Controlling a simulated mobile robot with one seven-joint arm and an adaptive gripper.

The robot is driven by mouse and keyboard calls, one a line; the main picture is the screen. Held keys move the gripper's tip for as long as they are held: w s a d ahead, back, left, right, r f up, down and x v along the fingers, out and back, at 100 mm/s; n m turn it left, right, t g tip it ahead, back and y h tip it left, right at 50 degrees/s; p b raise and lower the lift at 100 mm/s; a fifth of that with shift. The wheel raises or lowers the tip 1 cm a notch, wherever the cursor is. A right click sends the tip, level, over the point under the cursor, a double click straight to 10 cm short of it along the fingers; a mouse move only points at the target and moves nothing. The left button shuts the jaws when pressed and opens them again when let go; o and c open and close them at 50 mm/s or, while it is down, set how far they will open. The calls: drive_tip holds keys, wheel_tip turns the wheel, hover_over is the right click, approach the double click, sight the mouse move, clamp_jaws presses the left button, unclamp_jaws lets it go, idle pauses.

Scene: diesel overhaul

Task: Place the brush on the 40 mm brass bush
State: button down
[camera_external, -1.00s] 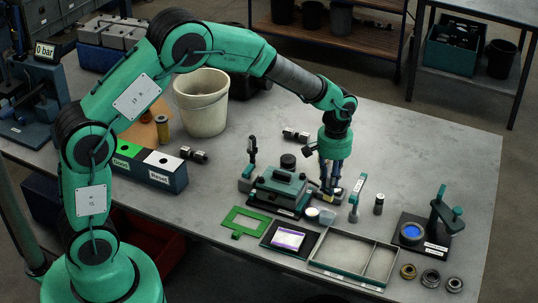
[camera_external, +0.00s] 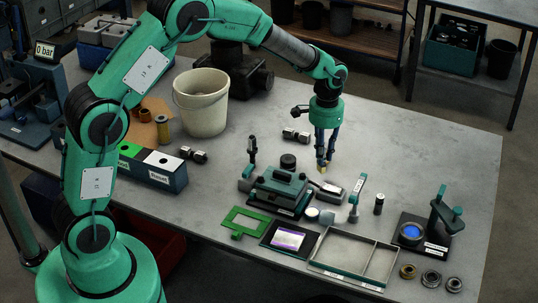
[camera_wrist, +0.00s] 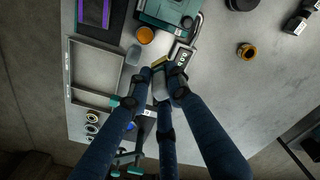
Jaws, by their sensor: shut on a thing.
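My gripper (camera_external: 325,158) is shut on the brush and holds it above the table, behind the green fixture's right side. The brush's yellow-tan end (camera_external: 324,169) shows below the fingertips. In the wrist view my gripper (camera_wrist: 161,80) has the brush (camera_wrist: 158,63) between its fingers; they hide part of it. A small brass-coloured ring with a dark bore (camera_wrist: 247,50) stands apart on the bare table, right of the brush. It seems hidden in the external view. Another brass-coloured ring (camera_external: 408,271) lies at the front edge beside two dark rings. I cannot read a size on either.
The green fixture (camera_external: 278,191) and a small box (camera_external: 328,189) stand near my gripper. A divided tray (camera_external: 350,266), a slim stand (camera_external: 356,198) and a black-based gauge stand (camera_external: 440,225) are in front and right.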

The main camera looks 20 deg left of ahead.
drive_tip(key=w+a+m+p, duration=0.8)
drive_tip(key=a+m, duration=0.2)
drive_tip(key=a, duration=0.2)
wheel_tip(320, 180, down, 7)
drive_tip(key=shift+w+f+b, duration=0.15)
drive_tip(key=shift+f+b, duration=0.05)
drive_tip(key=shift+b, duration=0.15)
drive_tip(key=shift+w+d, duration=0.1)
drive_tip(key=w+d+p, duration=0.1)
drive_tip(key=w+d, duration=0.1)
drive_tip(key=w, duration=0.5)
drive_tip(key=w+d+f+p, duration=0.1)
drive_tip(key=w+d, duration=0.2)
drive_tip(key=w, duration=0.5)
drive_tip(key=shift+f, duration=0.2)
drive_tip(key=shift+f+p, duration=0.65)
drive_tip(key=shift+f, duration=1.15)
drive_tip(key=shift+f, duration=0.1)
